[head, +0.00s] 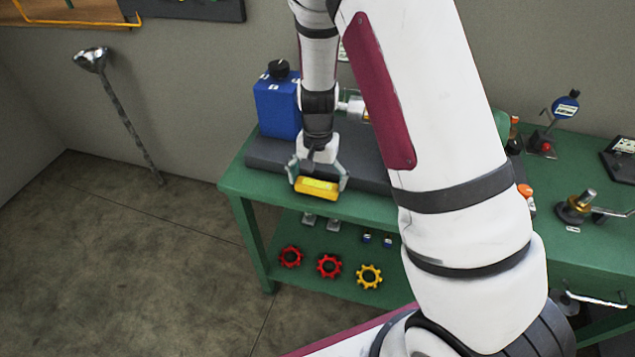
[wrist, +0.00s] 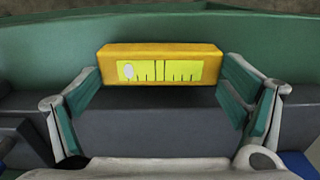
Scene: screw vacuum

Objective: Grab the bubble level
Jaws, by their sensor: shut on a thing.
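The bubble level is a small yellow-orange block with a bright yellow vial window and black marks. In the head view the bubble level (head: 317,188) is at the front edge of the green table, between the fingers of my gripper (head: 318,180). In the wrist view the bubble level (wrist: 160,53) spans the gap between the two fingertips of my gripper (wrist: 160,80). The fingers are shut on its two ends. Whether it touches the surface beneath is hard to tell.
A dark grey block (head: 268,152) lies on the green table (head: 236,180), with a blue box (head: 277,105) standing on it. Red and yellow gear-shaped pieces (head: 329,265) lie on the lower shelf. A dial gauge (head: 566,105) stands at right. Floor at left is largely clear.

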